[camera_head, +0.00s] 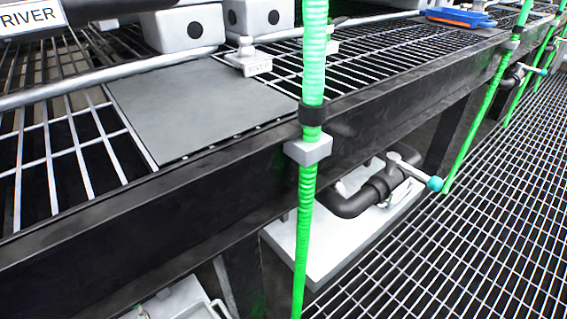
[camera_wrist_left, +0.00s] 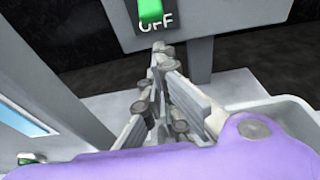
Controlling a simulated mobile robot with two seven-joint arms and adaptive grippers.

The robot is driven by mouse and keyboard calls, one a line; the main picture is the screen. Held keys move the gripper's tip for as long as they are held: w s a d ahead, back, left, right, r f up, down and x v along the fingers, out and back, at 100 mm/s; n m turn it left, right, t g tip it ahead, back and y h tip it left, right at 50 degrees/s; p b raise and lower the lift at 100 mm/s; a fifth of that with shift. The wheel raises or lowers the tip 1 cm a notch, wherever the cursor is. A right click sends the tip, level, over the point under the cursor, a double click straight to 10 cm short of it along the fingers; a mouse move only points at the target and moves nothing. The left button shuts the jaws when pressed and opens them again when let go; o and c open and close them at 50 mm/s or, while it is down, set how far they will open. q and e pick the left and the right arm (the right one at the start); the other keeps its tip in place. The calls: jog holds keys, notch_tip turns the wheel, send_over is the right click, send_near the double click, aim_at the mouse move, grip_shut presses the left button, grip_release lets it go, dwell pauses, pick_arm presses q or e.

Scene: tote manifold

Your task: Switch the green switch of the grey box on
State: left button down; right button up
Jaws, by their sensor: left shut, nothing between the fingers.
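In the left wrist view, the green switch (camera_wrist_left: 150,10) shows at the top edge, cut off by the frame. It sits on a black plate with the white word "OFF" (camera_wrist_left: 157,25) below it, on the front of a grey box (camera_wrist_left: 228,14). My left gripper (camera_wrist_left: 160,50) is shut and empty. Its fingertips are just below the "OFF" lettering and overlap its lower part in the picture. I cannot tell whether they touch the plate. The head view shows neither the switch nor any gripper.
In the head view, a black-framed grating bench (camera_head: 400,85) carries a grey plate (camera_head: 200,108) and white boxes (camera_head: 188,28). A green hose (camera_head: 313,70) hangs in front of it. A black pipe with a valve (camera_head: 375,190) is below. Open grating floor (camera_head: 470,230) lies at right.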

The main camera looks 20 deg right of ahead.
pick_arm(q)
jog(key=shift+s+d+r, duration=0.1)
jog(key=shift+s+r, duration=0.1)
jog(key=shift+r, duration=0.35)
jog(key=shift+s+d+r, duration=0.1)
jog(key=shift+s+r, duration=0.1)
jog(key=shift+r, duration=0.35)
pick_arm(e)
jog(key=shift+w+f, duration=0.1)
jog(key=shift+w, duration=0.05)
